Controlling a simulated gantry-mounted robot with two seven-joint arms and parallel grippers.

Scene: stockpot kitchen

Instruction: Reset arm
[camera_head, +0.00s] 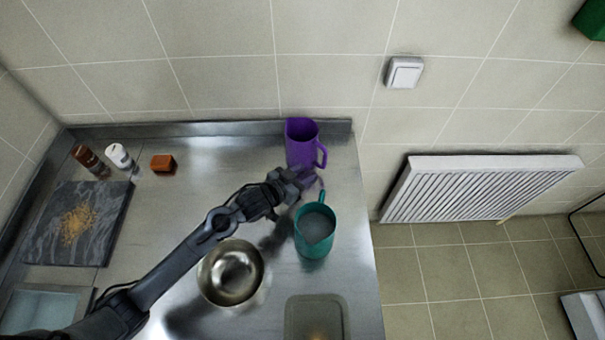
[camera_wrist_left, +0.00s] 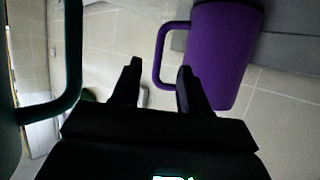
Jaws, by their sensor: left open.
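My left gripper (camera_head: 296,182) is over the right part of the steel counter, between a purple jug and a teal jug. My right gripper is not in view.
A steel bowl (camera_head: 231,272) is close beside my left forearm. A slate board (camera_head: 50,240) with yellow crumbs, two shakers (camera_head: 120,157) and an orange-brown block (camera_head: 163,163) are at the left. A radiator (camera_head: 480,188) is on the wall right of the counter.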

